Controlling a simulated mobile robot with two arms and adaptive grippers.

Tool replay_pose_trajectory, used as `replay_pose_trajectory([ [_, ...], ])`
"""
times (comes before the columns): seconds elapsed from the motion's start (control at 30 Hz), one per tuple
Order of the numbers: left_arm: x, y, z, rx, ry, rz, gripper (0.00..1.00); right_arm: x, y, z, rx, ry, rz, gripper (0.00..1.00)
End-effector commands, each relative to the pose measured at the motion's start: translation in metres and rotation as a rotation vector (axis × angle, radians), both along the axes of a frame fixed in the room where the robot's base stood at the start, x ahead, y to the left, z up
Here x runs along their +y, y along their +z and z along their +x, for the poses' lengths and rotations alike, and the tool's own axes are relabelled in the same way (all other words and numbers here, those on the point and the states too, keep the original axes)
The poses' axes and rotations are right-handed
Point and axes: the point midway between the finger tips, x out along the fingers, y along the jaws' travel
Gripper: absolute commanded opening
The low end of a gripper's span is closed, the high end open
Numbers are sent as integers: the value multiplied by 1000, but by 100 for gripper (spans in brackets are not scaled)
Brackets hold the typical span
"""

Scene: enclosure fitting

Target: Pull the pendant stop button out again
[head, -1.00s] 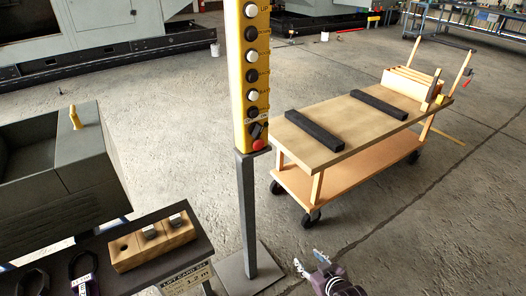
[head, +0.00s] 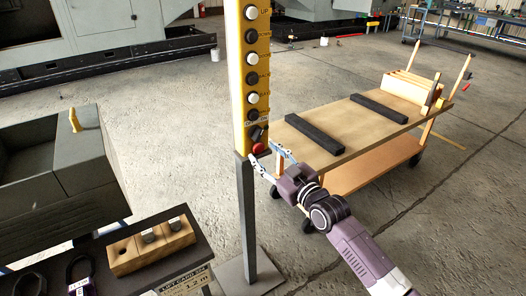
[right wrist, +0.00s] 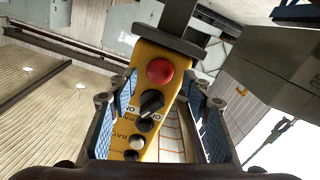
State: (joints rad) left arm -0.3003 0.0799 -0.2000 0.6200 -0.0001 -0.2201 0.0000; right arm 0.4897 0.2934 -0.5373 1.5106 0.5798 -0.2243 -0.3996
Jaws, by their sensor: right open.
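The yellow pendant (head: 249,60) stands upright on a grey post (head: 246,215), with a column of black and white buttons. Its red stop button (head: 259,148) is at the lower end. In the right wrist view the pendant appears upside down, with the red button (right wrist: 160,71) near the top and a black selector knob (right wrist: 151,103) beside it. My right gripper (head: 267,157) is open and empty. Its fingers lie on either side of the pendant's lower end in the wrist view, apart from the button. Whether the button is pressed in cannot be told. My left gripper is not in view.
A wooden cart (head: 310,150) with two dark bars stands behind and right of the pendant. A dark bench (head: 100,270) with a wooden block (head: 125,262) is at the lower left. A grey bin (head: 50,190) stands behind it.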

Motion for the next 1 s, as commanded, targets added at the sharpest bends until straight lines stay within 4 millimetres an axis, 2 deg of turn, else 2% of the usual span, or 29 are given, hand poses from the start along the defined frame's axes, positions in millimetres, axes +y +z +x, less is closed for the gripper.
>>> replay_pose_trajectory([
  [0.2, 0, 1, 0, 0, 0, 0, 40, 8, 0, 15, -1, 0, -2, 45],
  [0.5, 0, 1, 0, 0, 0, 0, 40, 9, 0, 16, 0, -1, -1, 45],
  [0.9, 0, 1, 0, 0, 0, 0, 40, 9, -1, 16, 0, -1, -1, 2],
  [1.0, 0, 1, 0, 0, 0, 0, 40, 9, -1, 16, 0, -1, -1, 0],
])
